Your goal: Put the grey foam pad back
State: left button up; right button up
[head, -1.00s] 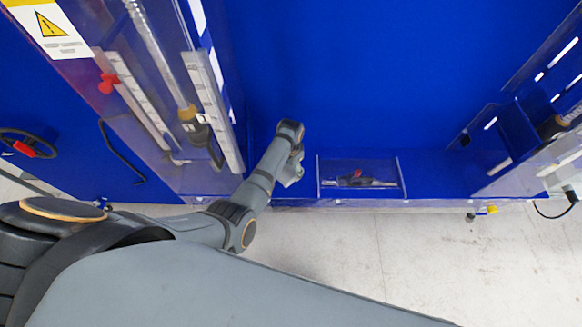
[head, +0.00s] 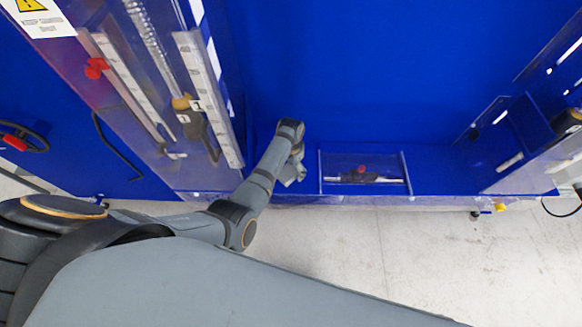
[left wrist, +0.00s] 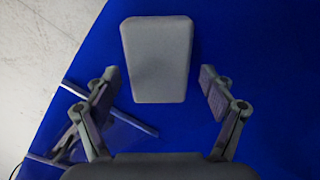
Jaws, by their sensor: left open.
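The grey foam pad (left wrist: 158,58) shows in the left wrist view as a pale grey block with rounded corners over the blue surface. My left gripper (left wrist: 159,82) is open, with one finger on each side of the pad in the picture and a gap to both. I cannot tell how far the pad lies beyond the fingertips. In the head view my left gripper (head: 294,172) hangs low over the blue bench, left of a small clear-fronted compartment. I cannot make out the pad there. My right gripper is not in view.
A clear-panelled column with rulers (head: 208,98) stands left of my arm. The clear-fronted compartment (head: 362,172) holds a small tool with a red part. Another clear-panelled unit (head: 520,150) stands at the right. The blue bench between them (head: 400,80) is bare.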

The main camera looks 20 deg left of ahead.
aim_at(291, 169)
pick_arm(q)
jog(key=shift+s, duration=0.1)
jog(key=shift+r+p, duration=0.3)
jog(key=shift+r, duration=0.1)
notch_tip(291, 169, up, 7)
jog(key=p, duration=0.7)
jog(key=shift+f, duration=0.2)
jog(key=shift+r+b, duration=0.3)
jog(key=shift+r, duration=2.1)
